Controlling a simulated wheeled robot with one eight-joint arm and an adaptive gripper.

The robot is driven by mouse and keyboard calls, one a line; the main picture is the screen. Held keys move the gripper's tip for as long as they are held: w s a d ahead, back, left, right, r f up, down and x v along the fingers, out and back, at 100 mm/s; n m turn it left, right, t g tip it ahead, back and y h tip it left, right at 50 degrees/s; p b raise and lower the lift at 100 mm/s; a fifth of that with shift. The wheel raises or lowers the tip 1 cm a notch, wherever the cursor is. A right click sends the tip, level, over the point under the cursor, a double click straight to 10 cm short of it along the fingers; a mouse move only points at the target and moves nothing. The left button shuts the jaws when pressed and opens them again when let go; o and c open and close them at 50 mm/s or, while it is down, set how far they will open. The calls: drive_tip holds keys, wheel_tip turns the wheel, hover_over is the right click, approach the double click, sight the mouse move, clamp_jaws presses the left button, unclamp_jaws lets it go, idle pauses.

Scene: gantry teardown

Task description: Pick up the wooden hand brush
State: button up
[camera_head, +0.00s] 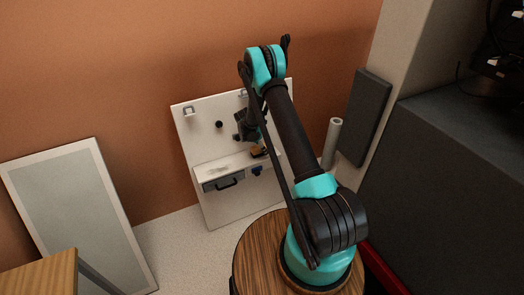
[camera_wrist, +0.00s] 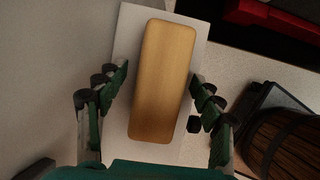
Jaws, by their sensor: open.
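The wooden hand brush (camera_wrist: 163,82) shows in the wrist view as a long tan block with rounded corners, slightly tilted. It lies on a narrow white shelf (camera_wrist: 128,28). My gripper (camera_wrist: 158,84) is open, with one finger on each side of the brush and a visible gap on both sides. I cannot tell how far the fingertips are above it. In the head view the brush (camera_head: 258,152) is a small tan and dark shape on the shelf (camera_head: 210,167) of a white panel, below my gripper (camera_head: 243,134). My arm partly covers this area.
Hooks and a dark knob (camera_head: 219,124) sit on the panel above. A white roll (camera_head: 332,142) and a dark grey panel (camera_head: 365,115) stand to the right. A round wooden top (camera_head: 257,255) is in front.

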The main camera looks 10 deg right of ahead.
drive_tip(key=shift+c, duration=0.4)
drive_tip(key=c, duration=1.2)
drive_tip(key=shift+r, duration=0.2)
drive_tip(key=shift+c, duration=0.2)
wheel_tip(320, 180, up, 20)
drive_tip(key=shift+f, duration=0.15)
